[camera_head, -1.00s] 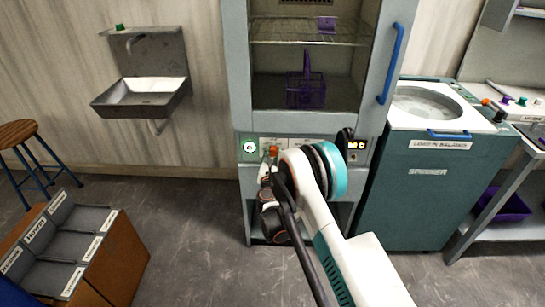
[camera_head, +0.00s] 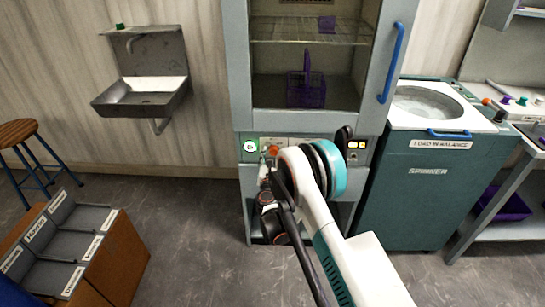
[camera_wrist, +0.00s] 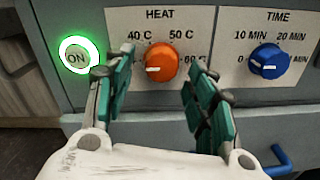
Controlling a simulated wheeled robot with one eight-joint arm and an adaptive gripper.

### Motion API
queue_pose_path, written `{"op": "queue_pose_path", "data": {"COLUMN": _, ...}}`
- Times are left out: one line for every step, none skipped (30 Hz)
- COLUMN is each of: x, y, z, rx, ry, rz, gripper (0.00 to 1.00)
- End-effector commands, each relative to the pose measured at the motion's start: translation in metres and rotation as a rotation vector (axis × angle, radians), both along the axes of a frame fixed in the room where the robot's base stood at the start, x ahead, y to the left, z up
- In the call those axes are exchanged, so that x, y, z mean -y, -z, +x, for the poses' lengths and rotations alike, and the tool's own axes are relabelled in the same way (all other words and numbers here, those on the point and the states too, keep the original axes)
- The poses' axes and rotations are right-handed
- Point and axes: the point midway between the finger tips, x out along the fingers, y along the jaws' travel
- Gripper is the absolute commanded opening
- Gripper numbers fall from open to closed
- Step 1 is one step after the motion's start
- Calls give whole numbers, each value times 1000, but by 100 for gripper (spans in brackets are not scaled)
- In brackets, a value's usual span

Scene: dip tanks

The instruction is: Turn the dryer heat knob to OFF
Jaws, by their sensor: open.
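The orange dryer heat knob (camera_wrist: 161,62) sits on the panel marked HEAT, with 40 C, 50 C and 60 C labels around it. Its white mark appears on the lower left side. No OFF label shows; my left finger covers part of the panel there. The knob also shows small in the head view (camera_head: 272,149). My gripper (camera_wrist: 159,78) is open, with one teal finger on each side of the knob's lower part. Gaps show between fingers and knob, and I cannot tell the depth. In the head view, my gripper (camera_head: 264,178) is at the dryer's front panel.
A green-lit ON button (camera_wrist: 77,57) is close to the left finger. The blue TIME knob (camera_wrist: 269,61) is to the right, and a blue handle (camera_wrist: 281,161) is below it. The spinner (camera_head: 430,185) stands right of the dryer (camera_head: 241,70).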

Motion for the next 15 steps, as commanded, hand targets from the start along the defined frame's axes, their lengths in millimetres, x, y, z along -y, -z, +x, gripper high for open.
{"op": "queue_pose_path", "data": {"x": -1, "y": 0, "z": -8, "rx": 0, "ry": -1, "rz": 0, "gripper": 51}}
{"op": "queue_pose_path", "data": {"x": -1, "y": 0, "z": -13, "rx": 0, "ry": -2, "rz": 0, "gripper": 51}}
{"op": "queue_pose_path", "data": {"x": -1, "y": 0, "z": -20, "rx": 0, "ry": -2, "rz": 0, "gripper": 51}}
{"op": "queue_pose_path", "data": {"x": -2, "y": 0, "z": -25, "rx": 0, "ry": -2, "rz": 0, "gripper": 51}}
{"op": "queue_pose_path", "data": {"x": -2, "y": 0, "z": -30, "rx": 0, "ry": -2, "rz": 0, "gripper": 51}}
{"op": "queue_pose_path", "data": {"x": -2, "y": 0, "z": -37, "rx": 0, "ry": -2, "rz": 0, "gripper": 51}}
{"op": "queue_pose_path", "data": {"x": -2, "y": 0, "z": -41, "rx": 0, "ry": -2, "rz": 0, "gripper": 51}}
{"op": "queue_pose_path", "data": {"x": -2, "y": 0, "z": -45, "rx": 0, "ry": -2, "rz": 0, "gripper": 51}}
{"op": "queue_pose_path", "data": {"x": -3, "y": 0, "z": -50, "rx": 0, "ry": -2, "rz": 0, "gripper": 51}}
{"op": "queue_pose_path", "data": {"x": -3, "y": 0, "z": -53, "rx": 0, "ry": -2, "rz": 0, "gripper": 51}}
{"op": "queue_pose_path", "data": {"x": -3, "y": 0, "z": -56, "rx": 0, "ry": -2, "rz": 0, "gripper": 51}}
{"op": "queue_pose_path", "data": {"x": -2, "y": 0, "z": -59, "rx": -1, "ry": -1, "rz": 0, "gripper": 51}}
{"op": "queue_pose_path", "data": {"x": -3, "y": 0, "z": -61, "rx": -1, "ry": -1, "rz": 0, "gripper": 51}}
{"op": "queue_pose_path", "data": {"x": -3, "y": 0, "z": -63, "rx": -1, "ry": -1, "rz": 0, "gripper": 51}}
{"op": "queue_pose_path", "data": {"x": -3, "y": 0, "z": -64, "rx": -1, "ry": -1, "rz": 0, "gripper": 51}}
